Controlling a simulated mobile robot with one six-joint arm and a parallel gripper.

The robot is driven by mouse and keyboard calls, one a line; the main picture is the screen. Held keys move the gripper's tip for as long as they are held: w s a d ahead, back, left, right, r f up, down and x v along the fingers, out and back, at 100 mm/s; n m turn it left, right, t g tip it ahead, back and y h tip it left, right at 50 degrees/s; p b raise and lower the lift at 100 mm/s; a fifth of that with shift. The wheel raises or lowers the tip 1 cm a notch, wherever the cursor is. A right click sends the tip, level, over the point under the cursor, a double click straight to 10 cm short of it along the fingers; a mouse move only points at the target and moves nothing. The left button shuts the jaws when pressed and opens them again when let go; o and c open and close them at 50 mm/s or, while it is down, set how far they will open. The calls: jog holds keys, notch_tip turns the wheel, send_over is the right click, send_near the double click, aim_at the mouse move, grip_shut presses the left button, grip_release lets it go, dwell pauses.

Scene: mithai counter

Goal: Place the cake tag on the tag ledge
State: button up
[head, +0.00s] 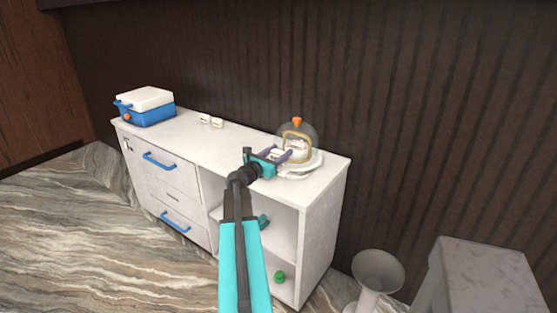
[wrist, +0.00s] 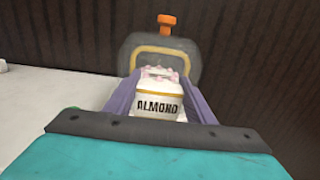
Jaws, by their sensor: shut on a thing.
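My gripper (head: 277,154) is at the front left of the cake dome, above the counter top. In the wrist view its purple fingers (wrist: 158,103) stand either side of a white tag reading ALMOND (wrist: 157,108), and are shut on it. The tag shows small and white between the fingers in the head view. Behind it is a clear dome (wrist: 190,52) with an orange knob and a gold-edged opening; a white cake with pink topping (wrist: 160,73) shows there. The dome stands on a white plate (head: 313,164). I cannot make out the tag ledge for sure.
The white counter (head: 180,137) has a blue cool box (head: 147,107) with a white lid at its left end. Two small white pieces (head: 204,119) (head: 217,123) lie at its back edge. A dark ribbed wall rises behind. The counter top between box and dome is mostly clear.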

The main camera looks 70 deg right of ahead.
jog(key=shift+f+p, duration=0.3)
jog(key=shift+f, duration=1.15)
jog(key=shift+f, duration=0.2)
jog(key=o, duration=1)
jog(key=shift+r, duration=0.15)
jog(key=shift+r, duration=0.15)
jog(key=shift+b+v, duration=1.25)
jog(key=shift+v, duration=4.75)
